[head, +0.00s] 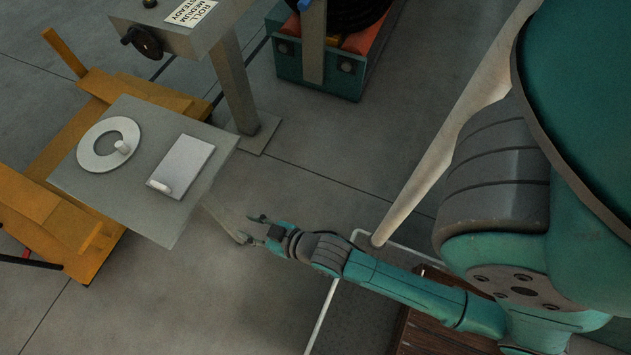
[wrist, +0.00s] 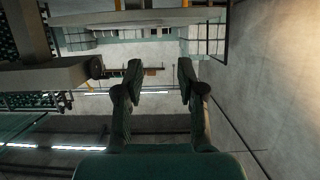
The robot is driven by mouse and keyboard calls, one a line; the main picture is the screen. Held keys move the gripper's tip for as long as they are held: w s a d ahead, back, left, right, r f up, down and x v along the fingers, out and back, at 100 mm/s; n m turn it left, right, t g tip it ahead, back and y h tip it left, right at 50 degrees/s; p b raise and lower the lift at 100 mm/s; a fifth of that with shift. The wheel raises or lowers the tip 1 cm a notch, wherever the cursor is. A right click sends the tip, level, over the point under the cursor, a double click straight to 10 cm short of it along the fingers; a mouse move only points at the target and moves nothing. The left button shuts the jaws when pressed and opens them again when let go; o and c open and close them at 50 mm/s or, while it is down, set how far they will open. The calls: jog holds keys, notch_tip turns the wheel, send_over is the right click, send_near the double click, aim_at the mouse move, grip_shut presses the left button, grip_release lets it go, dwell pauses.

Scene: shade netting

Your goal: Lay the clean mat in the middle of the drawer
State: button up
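A white rectangular piece (head: 187,160) with a small rounded grip at its lower left lies flat on a grey panel (head: 150,221); it may be the mat, but I cannot tell whether it is clean. A pale ring (head: 92,161) with a similar small knob lies left of it on the same panel. My gripper (head: 246,229) is to the right of the panel's lower right edge, apart from both pieces. In the wrist view its fingers (wrist: 160,66) are spread with nothing between them. I cannot make out a drawer for certain in either view.
A yellow-orange frame (head: 40,215) stands under and around the panel. A grey box labelled "ROLL MEDIUM STEADY" (head: 170,35) stands on a post (head: 236,85) behind it. A green bin (head: 317,70) with dark and orange contents is at the top. Grey floor (head: 200,310) is open in front.

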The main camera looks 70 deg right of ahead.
jog(key=r+v, duration=0.2)
jog(key=v, duration=1)
jog(key=w+r+v, duration=0.1)
jog(key=r+v, duration=0.1)
jog(key=v, duration=1)
jog(key=shift+a+t, duration=0.2)
jog(key=shift+t, duration=0.2)
jog(key=shift+o, duration=0.5)
jog(key=shift+s+r, duration=0.1)
jog(key=shift+r, duration=0.35)
